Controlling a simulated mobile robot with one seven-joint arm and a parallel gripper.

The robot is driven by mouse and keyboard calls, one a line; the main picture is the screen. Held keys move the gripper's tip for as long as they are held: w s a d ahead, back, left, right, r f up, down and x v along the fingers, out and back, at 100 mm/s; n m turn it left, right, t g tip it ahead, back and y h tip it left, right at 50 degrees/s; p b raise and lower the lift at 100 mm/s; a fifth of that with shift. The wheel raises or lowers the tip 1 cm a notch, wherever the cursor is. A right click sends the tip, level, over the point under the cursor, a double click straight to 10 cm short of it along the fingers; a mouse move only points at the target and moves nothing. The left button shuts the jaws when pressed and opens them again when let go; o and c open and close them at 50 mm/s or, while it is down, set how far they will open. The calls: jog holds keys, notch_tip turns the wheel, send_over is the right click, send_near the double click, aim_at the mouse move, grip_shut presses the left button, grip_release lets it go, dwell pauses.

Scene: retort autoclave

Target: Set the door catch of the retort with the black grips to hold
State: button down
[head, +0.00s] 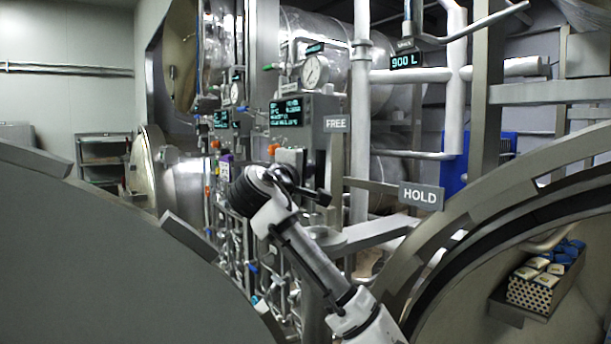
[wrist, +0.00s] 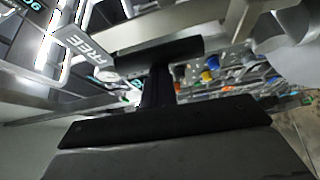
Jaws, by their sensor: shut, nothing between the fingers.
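The FREE plate (head: 336,123) and the lower HOLD plate (head: 420,197) stand on the retort frame at the right. The FREE plate also shows tilted at the upper left of the wrist view (wrist: 84,46). A black bar, which looks like the catch's grip (wrist: 150,54), lies across the wrist view beside the FREE plate. My gripper (wrist: 160,75) is shut and empty, its dark fingers pointing at the bar; whether they touch it I cannot tell. In the head view my wrist hides part of the catch, so its exact setting is unclear.
A large grey door (head: 90,255) fills the lower left. An open round retort mouth (head: 450,260) is at the lower right, with a perforated basket (head: 530,292) of pouches inside. Pipes, a gauge (head: 315,70) and display panels (head: 287,113) crowd the space behind my arm.

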jog(key=shift+s+d+f+m+t+b, duration=0.3)
jog(key=shift+s+m+b, duration=0.25)
jog(key=shift+b, duration=0.6)
jog(key=shift+s+d+f+m+t+b, duration=0.25)
jog(key=shift+s+d+m+b, duration=0.25)
jog(key=shift+b, duration=0.6)
jog(key=s+d+f+m+h+b, duration=0.4)
jog(key=s+f+m+h+b, duration=0.1)
jog(key=m+b, duration=0.7)
jog(key=shift+s+d+h+b, duration=0.3)
jog(key=shift+s+h, duration=0.4)
jog(key=shift+h, duration=0.4)
jog(key=shift+f, duration=0.15)
